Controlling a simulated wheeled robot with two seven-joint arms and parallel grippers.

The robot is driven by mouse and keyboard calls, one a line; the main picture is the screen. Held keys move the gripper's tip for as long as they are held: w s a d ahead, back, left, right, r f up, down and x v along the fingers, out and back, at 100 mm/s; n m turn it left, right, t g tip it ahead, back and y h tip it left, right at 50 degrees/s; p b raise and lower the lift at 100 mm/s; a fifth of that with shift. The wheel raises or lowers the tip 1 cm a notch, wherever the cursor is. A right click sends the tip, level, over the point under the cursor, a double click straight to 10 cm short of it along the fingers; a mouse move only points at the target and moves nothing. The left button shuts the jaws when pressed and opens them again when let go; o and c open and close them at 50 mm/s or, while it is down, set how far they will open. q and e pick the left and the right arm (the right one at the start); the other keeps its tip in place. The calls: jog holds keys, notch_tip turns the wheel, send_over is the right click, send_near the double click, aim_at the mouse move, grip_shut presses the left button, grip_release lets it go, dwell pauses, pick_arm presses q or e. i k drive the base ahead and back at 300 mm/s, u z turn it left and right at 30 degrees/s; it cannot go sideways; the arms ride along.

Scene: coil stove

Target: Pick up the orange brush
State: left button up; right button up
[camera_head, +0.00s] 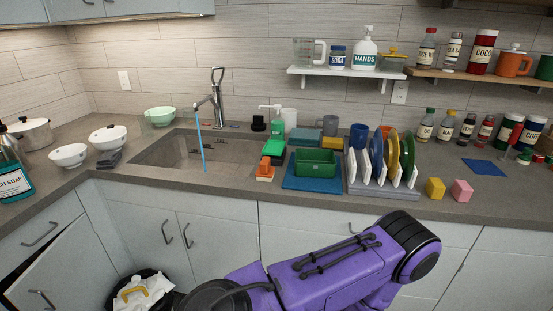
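The orange brush (265,169) stands on the grey counter just right of the sink, close to the front edge. It is a small orange block with a paler strip low down. A green object (273,148) stands right behind it, and a blue mat (297,184) lies just to its right. A purple arm of mine reaches across the lower middle and right, in front of the cabinets and below the counter top. Neither of my grippers shows, so I cannot see their fingers. Nothing touches the brush except the counter, as far as I can tell.
A green tub (316,162) sits on the mat. A dish rack (384,190) with several plates stands further right, then yellow (435,188) and pink (462,190) blocks. The sink (170,153) with running water is left of the brush. A bin (137,290) stands below.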

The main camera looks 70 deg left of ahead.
aim_at(265, 173)
jog(key=u, duration=0.5)
jog(key=i, duration=0.75)
jog(key=u, duration=0.75)
